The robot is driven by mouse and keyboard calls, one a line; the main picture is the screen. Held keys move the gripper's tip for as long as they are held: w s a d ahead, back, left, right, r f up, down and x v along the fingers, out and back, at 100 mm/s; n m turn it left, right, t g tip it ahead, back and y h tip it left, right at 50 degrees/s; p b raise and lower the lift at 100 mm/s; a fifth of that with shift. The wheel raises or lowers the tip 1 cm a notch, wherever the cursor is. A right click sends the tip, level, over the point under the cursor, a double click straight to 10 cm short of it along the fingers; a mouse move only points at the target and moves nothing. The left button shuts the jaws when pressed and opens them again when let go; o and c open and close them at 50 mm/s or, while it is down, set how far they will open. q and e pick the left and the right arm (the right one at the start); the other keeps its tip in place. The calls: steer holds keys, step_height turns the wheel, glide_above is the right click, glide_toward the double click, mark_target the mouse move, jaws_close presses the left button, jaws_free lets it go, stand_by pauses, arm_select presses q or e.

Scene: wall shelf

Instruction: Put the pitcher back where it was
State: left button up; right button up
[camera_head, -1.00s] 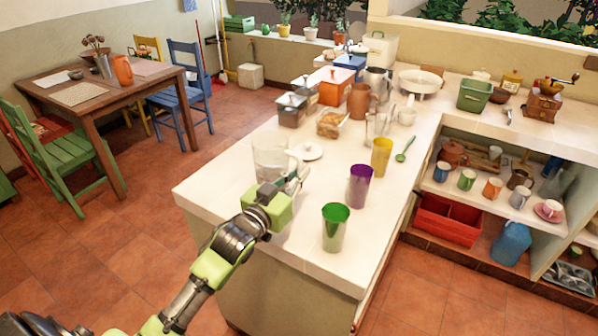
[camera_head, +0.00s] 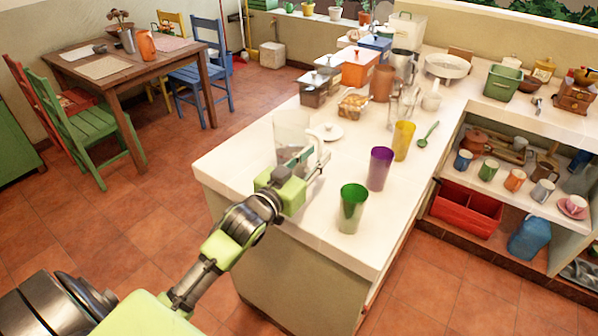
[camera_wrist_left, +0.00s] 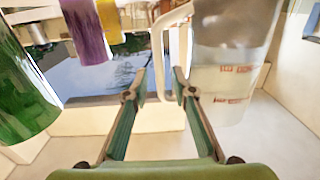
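A clear pitcher (camera_head: 290,128) with red markings and a pale handle stands on the near left part of the white counter (camera_head: 240,152). In the left wrist view the pitcher (camera_wrist_left: 232,45) fills the upper right. Its handle (camera_wrist_left: 158,45) hangs down between the fingers of my left gripper (camera_wrist_left: 159,78). The fingers are apart, with gaps beside the handle. In the head view my left gripper (camera_head: 308,160) is at the pitcher's right side and partly covers its lower part. My right gripper is not in view.
Green (camera_head: 352,208), purple (camera_head: 379,168) and yellow (camera_head: 403,140) tumblers stand to the right of the gripper. A small white lid (camera_head: 331,131) lies behind it. Canisters and a brown jug (camera_head: 383,83) are farther back. The counter's front left corner is clear.

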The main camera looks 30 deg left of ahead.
arm_select(q)
steer(key=s+b, duration=0.1)
steer(key=s, duration=0.9)
steer(key=shift+a, duration=0.25)
